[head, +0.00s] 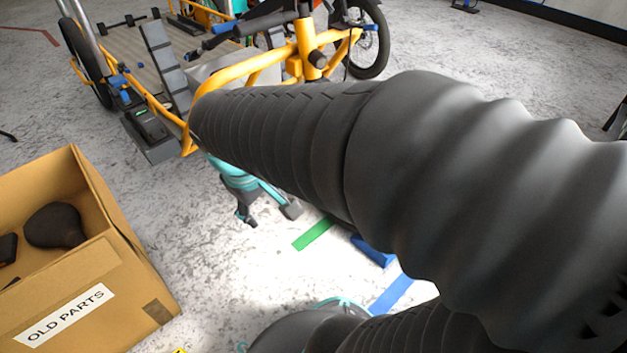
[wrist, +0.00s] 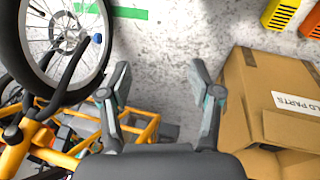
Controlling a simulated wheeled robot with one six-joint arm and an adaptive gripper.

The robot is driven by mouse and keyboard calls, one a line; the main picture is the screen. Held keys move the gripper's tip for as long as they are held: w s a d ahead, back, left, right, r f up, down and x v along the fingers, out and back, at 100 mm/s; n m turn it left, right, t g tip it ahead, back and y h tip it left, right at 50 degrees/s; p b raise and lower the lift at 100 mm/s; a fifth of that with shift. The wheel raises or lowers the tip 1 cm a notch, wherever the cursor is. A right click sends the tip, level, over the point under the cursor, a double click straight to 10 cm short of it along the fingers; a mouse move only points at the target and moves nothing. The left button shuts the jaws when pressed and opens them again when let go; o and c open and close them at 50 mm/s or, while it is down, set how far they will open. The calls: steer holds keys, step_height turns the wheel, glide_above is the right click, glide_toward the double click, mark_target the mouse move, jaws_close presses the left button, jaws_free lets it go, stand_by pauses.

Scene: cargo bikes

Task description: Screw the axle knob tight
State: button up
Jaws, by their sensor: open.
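A small blue knob (wrist: 97,38) sticks out beside the hub of the bike's front wheel (wrist: 22,52) in the wrist view. It also shows as a blue piece at the wheel in the head view (head: 371,27). Whether the knob is tight cannot be told. My gripper (wrist: 162,82) is open and empty, its two fingers spread wide above the floor. The knob is apart from the fingers, to their left in the wrist view. In the head view my gripper (head: 267,212) hangs below my arm, well short of the wheel.
A cardboard box labelled OLD PARTS (head: 115,290), holding dark parts, stands at the lower left. The yellow cargo bike frame (head: 240,72) and its flat bed (head: 115,50) fill the upper left. Yellow and orange bins (wrist: 281,13) stand beyond the box. Bare floor lies between.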

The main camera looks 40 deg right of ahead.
steer(key=w+d+f+n+g+h+p, duration=0.4)
steer(key=w+d+f+n+g+h, duration=0.2)
steer(key=w+d+f+n+h, duration=0.45)
steer(key=w+d+f+n+t+h+p, duration=0.1)
steer(key=w+f+n+t+h, duration=0.3)
steer(key=f, duration=0.5)
steer(key=w+d+f+n+t+h+p, duration=0.1)
steer(key=w+d+f+n+t+p, duration=0.1)
steer(key=f+n, duration=0.5)
steer(key=shift+m, duration=0.85)
steer(key=d+f, duration=0.1)
steer(key=d, duration=0.3)
steer(key=w+d, duration=0.1)
steer(key=d, duration=0.3)
steer(key=d+f, duration=0.1)
steer(key=d, duration=0.4)
steer(key=shift+w+d+f, duration=0.1)
steer(key=shift+w+f, duration=0.15)
steer(key=shift+f, duration=0.05)
steer(key=c, duration=1.2)
